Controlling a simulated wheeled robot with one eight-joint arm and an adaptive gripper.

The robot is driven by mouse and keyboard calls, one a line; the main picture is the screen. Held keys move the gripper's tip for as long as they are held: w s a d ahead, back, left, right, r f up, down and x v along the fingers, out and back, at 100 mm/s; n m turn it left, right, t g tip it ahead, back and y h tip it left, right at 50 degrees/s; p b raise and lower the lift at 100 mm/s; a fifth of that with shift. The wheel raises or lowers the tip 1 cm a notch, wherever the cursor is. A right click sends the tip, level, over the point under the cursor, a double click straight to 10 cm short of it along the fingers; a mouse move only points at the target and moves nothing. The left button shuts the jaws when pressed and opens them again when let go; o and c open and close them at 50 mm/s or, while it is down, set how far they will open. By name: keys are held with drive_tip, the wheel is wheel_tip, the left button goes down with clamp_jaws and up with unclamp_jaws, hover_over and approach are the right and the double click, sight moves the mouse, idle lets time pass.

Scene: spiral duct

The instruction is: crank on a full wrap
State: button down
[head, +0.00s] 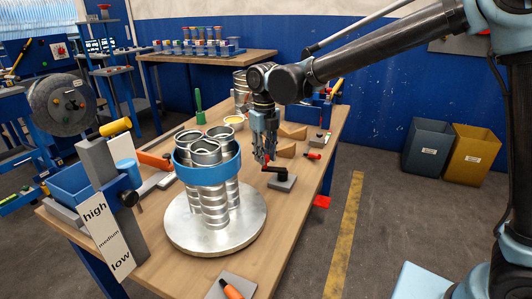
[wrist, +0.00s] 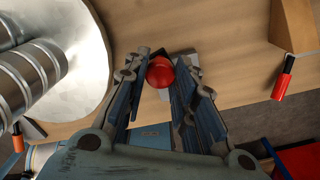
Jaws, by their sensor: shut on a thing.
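My gripper (head: 266,158) points down and is shut on the red knob of the crank. The knob (wrist: 160,72) shows between the two fingers in the wrist view. The crank's black arm (head: 275,169) sits on a small grey base (head: 283,183) right of the turntable. The round silver turntable (head: 243,231) carries a bundle of upright spiral ducts (head: 214,205). A blue band (head: 208,174) goes around the ducts' upper part; its far side is hidden. A post at the left bears a plate marked high, medium and low (head: 110,238).
Wooden wedges (head: 288,141) and a red-handled tool (head: 312,156) lie behind the crank. A green-handled brush (head: 199,108) stands at the back. Grey (head: 428,143) and yellow (head: 473,155) bins stand on the floor right.

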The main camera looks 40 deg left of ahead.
idle(0.3)
drive_tip(key=c, duration=1.3)
unclamp_jaws()
drive_tip(key=shift+r, duration=0.1)
wheel_tip(320, 180, up, 12)
drive_tip(key=shift+w, duration=0.1)
drive_tip(key=shift+c, duration=0.3)
